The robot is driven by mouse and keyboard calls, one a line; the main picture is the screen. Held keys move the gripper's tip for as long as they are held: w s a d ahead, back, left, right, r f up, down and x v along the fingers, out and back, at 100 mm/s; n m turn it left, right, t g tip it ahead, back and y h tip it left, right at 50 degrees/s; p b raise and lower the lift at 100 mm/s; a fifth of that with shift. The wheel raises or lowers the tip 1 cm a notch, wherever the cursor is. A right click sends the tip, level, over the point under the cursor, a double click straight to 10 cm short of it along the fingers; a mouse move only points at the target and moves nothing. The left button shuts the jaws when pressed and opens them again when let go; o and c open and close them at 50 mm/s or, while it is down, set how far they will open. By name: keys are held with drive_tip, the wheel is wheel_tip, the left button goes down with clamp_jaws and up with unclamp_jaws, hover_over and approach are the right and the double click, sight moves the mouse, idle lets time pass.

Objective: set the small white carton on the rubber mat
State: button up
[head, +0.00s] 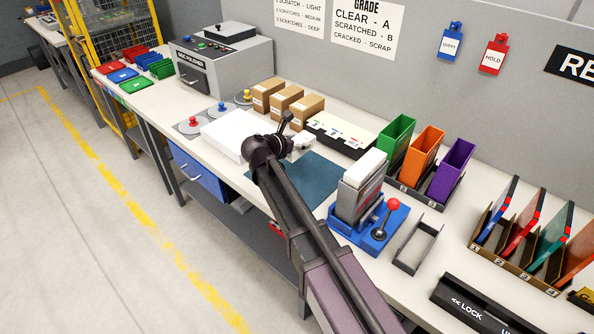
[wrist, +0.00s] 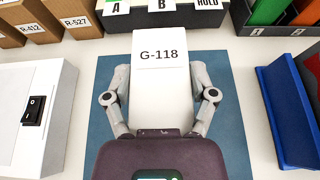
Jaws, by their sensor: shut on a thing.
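The small white carton (wrist: 160,100) is between the fingers of my gripper (wrist: 161,80), which is shut on it. Its label reads G-118. In the head view the carton (head: 301,143) shows only in part beside my gripper (head: 285,135), and my arm hides some of what lies below. The blue rubber mat (head: 312,182) lies flat on the bench. In the wrist view the mat (wrist: 232,150) spreads under and around the carton on both sides. I cannot tell whether the carton's base touches the mat.
A white box with a black switch (wrist: 32,110) stands left of the mat. Brown cartons (head: 285,101) and a tray with A, B and HOLD labels (head: 340,133) stand behind it. A blue press-like fixture with a red knob (head: 370,215) is to the right.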

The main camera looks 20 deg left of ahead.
drive_tip(key=b, duration=0.6)
hover_over(298, 174)
drive_tip(key=shift+w+f, duration=0.1)
drive_tip(key=shift+f, duration=2.95)
drive_tip(key=shift+f, duration=0.1)
drive_tip(key=shift+f+b, duration=1.75)
drive_tip(key=shift+f, duration=0.2)
drive_tip(key=o, duration=1.1)
drive_tip(key=shift+r, duration=0.2)
